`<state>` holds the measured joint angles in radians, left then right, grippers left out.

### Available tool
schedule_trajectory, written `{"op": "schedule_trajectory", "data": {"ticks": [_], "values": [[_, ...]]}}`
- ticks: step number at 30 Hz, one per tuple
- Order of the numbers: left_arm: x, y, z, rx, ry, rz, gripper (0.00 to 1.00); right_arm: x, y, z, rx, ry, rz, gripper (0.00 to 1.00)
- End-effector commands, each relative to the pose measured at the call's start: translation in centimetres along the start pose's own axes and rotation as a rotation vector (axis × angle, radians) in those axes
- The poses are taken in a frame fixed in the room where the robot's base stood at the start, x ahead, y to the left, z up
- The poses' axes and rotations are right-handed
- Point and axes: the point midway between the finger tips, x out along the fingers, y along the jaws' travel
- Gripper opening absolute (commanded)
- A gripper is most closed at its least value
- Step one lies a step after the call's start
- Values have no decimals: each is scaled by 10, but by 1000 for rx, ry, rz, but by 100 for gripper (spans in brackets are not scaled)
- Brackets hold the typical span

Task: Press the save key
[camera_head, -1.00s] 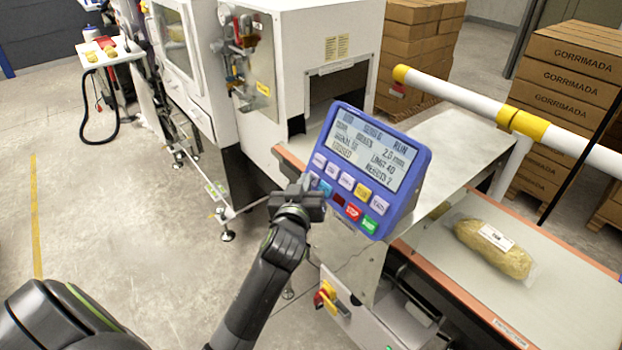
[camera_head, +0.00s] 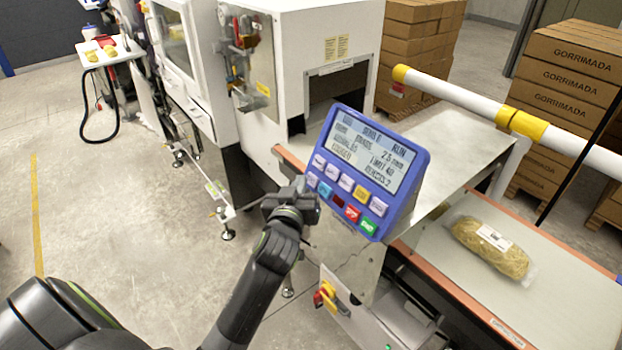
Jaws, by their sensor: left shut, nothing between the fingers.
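The blue control panel (camera_head: 372,170) faces me, tilted, at the centre of the head view. Its screen (camera_head: 370,153) shows several lines of text, partly too small to read. Below the screen are rows of small keys in white, yellow, cyan, red and green; a yellow key (camera_head: 361,193) sits in the upper row. I cannot read which one is the save key. My left gripper (camera_head: 298,186) is shut and empty, just left of the panel's lower left keys, with its tip pointing up. It seems slightly apart from the keys. My right gripper is not in view.
A packed loaf-like product (camera_head: 491,249) lies on the belt (camera_head: 560,300) at right. A white and yellow rail (camera_head: 460,95) crosses above it. A red and yellow switch (camera_head: 326,296) is below the panel. Brown cartons (camera_head: 570,65) stand behind.

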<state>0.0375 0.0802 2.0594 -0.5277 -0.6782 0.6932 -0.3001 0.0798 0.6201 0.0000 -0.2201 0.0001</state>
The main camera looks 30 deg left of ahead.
Motion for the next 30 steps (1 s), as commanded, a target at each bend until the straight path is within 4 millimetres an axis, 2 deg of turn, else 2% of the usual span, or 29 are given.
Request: {"op": "schedule_trajectory", "data": {"ticks": [15,30], "values": [[-31,-23,-24,2,-1,-1,0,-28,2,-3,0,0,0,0],[-37,-27,-28,1,0,0,0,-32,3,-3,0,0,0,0]]}}
